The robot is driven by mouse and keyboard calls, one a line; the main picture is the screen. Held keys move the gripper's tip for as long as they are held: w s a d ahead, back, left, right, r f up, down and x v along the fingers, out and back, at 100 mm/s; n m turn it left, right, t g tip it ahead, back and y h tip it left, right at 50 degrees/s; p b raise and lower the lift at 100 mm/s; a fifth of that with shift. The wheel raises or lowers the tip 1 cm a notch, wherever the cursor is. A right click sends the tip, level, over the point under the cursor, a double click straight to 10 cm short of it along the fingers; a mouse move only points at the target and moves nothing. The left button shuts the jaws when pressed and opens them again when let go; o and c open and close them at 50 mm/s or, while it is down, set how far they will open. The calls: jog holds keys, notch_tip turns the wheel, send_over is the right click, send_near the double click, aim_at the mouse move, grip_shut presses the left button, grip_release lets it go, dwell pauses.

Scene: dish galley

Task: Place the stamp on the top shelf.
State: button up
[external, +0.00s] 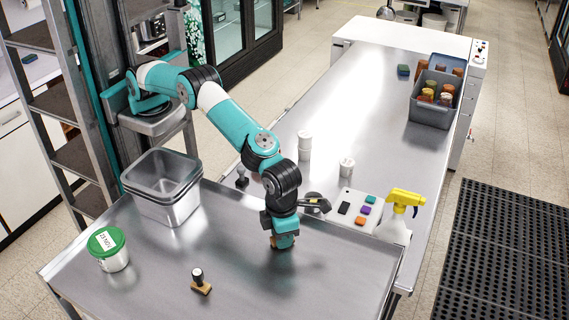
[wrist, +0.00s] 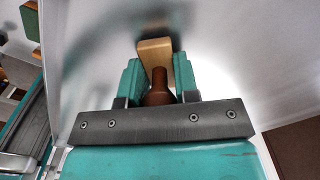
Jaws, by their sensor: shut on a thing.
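My gripper (external: 284,242) points down low over the steel table, right of its middle, in the external view. In the wrist view, its teal fingers (wrist: 158,80) are shut on a stamp with a brown handle and a light wooden block (wrist: 154,50). A small dark-handled object, perhaps also a stamp (external: 242,177), stands behind. A shelf rack is at left; its highest visible shelf (external: 32,37) looks empty.
Stacked steel pans (external: 165,208) and a green-lidded tub (external: 110,250) stand on the table's left side. A spray bottle (external: 398,222), a white board (external: 352,212) with coloured blocks and white containers (external: 305,147) are to the right. A grey bin (external: 428,110) holds several jars.

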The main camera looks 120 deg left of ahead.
jog(key=shift+f, duration=0.1)
jog(key=shift+f, duration=0.1)
jog(key=o, duration=0.9)
